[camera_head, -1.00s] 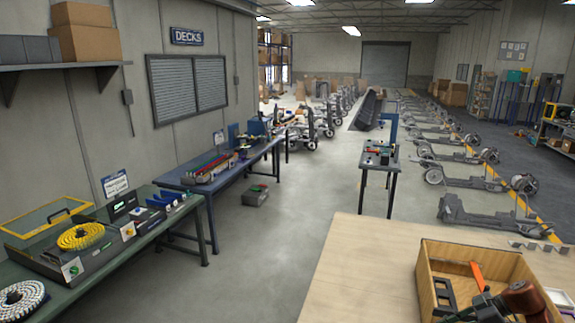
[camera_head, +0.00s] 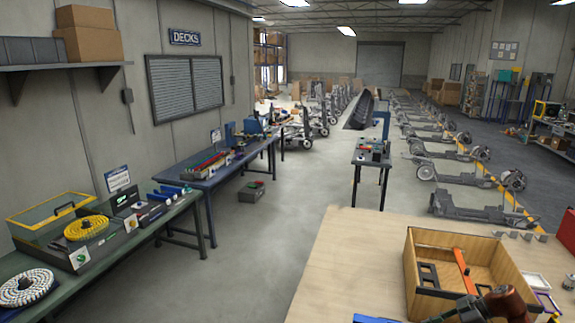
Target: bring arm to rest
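A pale wooden worktop (camera_head: 345,262) fills the lower right. On it stands an open wooden box (camera_head: 488,246) holding an orange bar-shaped item (camera_head: 464,270) and a black framed part (camera_head: 429,277).
A green bench (camera_head: 130,262) with yellow and white coils stands at left, a blue bench (camera_head: 207,176) behind it. A small dark table (camera_head: 372,158) stands ahead. Rows of chassis (camera_head: 470,205) line the right.

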